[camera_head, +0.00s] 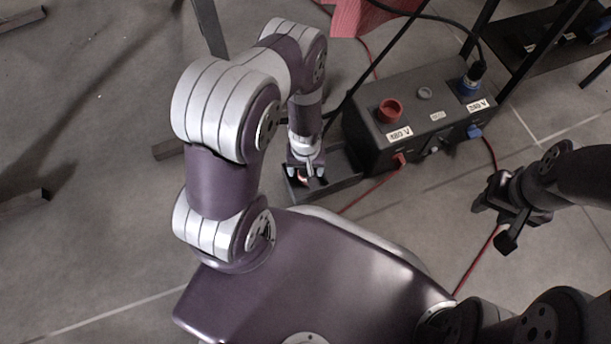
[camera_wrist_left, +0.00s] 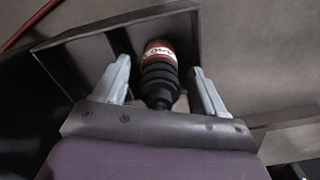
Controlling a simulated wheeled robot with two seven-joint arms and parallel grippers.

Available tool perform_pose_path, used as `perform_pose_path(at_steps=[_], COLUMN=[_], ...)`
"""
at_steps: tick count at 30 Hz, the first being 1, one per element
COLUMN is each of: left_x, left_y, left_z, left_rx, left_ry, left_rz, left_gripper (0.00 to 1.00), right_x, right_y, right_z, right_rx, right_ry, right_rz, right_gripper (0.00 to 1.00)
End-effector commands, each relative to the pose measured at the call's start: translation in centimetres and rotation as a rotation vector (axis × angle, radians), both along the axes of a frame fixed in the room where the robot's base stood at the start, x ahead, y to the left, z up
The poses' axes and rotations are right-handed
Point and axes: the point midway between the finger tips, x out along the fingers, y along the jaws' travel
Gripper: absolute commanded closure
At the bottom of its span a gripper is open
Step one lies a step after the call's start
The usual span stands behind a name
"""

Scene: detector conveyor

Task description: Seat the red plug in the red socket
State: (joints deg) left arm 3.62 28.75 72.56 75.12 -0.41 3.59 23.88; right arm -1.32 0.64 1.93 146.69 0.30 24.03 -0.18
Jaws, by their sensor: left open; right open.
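The red plug (camera_wrist_left: 160,62), with a red and white end and a ribbed black body, lies in a dark tray (camera_wrist_left: 95,58) in the left wrist view. My left gripper (camera_wrist_left: 163,78) is open, with one finger on each side of the plug and a gap visible on both sides. In the head view my left gripper (camera_head: 306,172) points down at the tray (camera_head: 335,182) and mostly hides the plug. The red socket (camera_head: 390,110) stands on top of the dark power box (camera_head: 362,142), above the 380 V label. My right gripper (camera_head: 497,212) is open and empty above the floor at the right.
A blue plug (camera_head: 471,82) with a black cable stands in the box's other top socket. Red cables (camera_head: 370,192) run across the floor. Dark stand legs (camera_head: 487,35) and a rack rise behind.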

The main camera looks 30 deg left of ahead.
Motion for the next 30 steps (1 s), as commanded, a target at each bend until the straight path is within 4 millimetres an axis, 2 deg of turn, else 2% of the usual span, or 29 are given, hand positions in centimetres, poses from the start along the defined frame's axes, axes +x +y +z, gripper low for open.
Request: perform_pose_path(at_steps=[3,4,9,10,17,20,23,27,30], left_x=[0.0,0.0,0.0,0.0,0.0,0.1,0.1,0.1,2.3], left_y=[0.0,0.0,0.0,0.0,0.0,0.0,0.0,0.0,-0.6], left_z=[0.3,0.3,0.3,0.3,0.4,1.1,2.5,5.7,6.3], left_rx=[0.000,0.000,0.000,0.000,0.000,0.000,0.000,0.000,0.000], left_ry=[-0.001,-0.001,0.000,0.000,-0.001,-0.001,-0.001,-0.001,-0.004], left_rz=[0.000,0.000,-0.001,-0.001,-0.001,-0.001,-0.001,-0.002,-0.004], left_gripper=[0.29,0.32,0.87,0.90,0.90,0.90,0.90,0.90,0.90], right_x=[0.0,0.0,0.0,0.0,0.0,0.0,0.0,0.0,0.0], right_y=[0.0,0.0,0.0,0.0,0.0,0.0,0.0,0.0,0.0], right_z=[0.3,0.3,0.3,0.3,0.4,1.0,2.3,5.0,5.6], right_rx=[0.000,0.000,0.000,0.000,0.000,0.000,0.000,0.000,0.000], right_ry=[-0.001,-0.001,-0.001,-0.001,-0.001,-0.001,-0.001,-0.001,-0.001], right_rz=[0.000,0.000,0.000,0.000,0.000,0.000,0.000,0.000,0.000], right_gripper=[0.57,0.57,0.57,0.57,0.57,0.57,0.57,0.57,0.57])
